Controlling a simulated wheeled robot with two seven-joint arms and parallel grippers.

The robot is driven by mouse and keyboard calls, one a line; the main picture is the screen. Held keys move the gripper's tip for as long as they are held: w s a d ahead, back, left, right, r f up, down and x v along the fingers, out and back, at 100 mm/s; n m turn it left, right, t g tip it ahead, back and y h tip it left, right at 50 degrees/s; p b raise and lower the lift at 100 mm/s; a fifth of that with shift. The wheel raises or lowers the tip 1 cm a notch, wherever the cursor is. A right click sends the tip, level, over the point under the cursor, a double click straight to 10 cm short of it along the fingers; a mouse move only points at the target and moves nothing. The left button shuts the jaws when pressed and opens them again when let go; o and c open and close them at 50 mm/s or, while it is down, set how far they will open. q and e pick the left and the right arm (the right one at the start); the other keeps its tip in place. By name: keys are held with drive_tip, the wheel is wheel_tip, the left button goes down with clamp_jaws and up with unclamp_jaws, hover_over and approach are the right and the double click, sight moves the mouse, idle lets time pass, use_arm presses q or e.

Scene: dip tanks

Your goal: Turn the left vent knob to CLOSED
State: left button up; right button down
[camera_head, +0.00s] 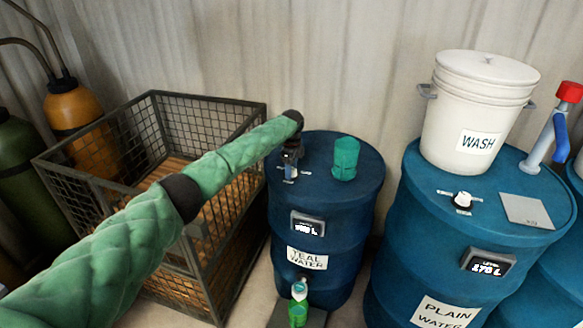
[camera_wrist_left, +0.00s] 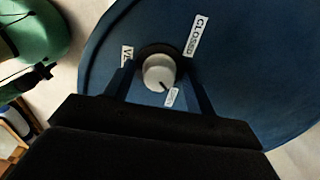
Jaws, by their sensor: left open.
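The left vent knob (camera_wrist_left: 158,75) is a white round knob on top of the blue TEAL WATER drum (camera_head: 330,215). In the left wrist view its dark pointer mark faces the lower small label (camera_wrist_left: 172,97), which looks like OPEN. The CLOSED label (camera_wrist_left: 196,36) is at the upper right and a partly covered VENT label (camera_wrist_left: 127,54) at the left. My left gripper (camera_head: 291,160) points down over the knob, open, with one finger on each side of it. I cannot tell whether the fingers touch it. In the head view the gripper mostly hides the knob.
A teal cup-like object (camera_head: 345,158) stands on the same drum, right of my gripper. A wire crate (camera_head: 150,100) is at the left. The PLAIN WATER drum (camera_head: 425,250) at the right carries a white WASH bucket (camera_head: 470,110) and its own knob (camera_head: 463,199).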

use_arm(q)
drive_tip(key=shift+c, duration=0.5)
drive_tip(key=c, duration=0.9)
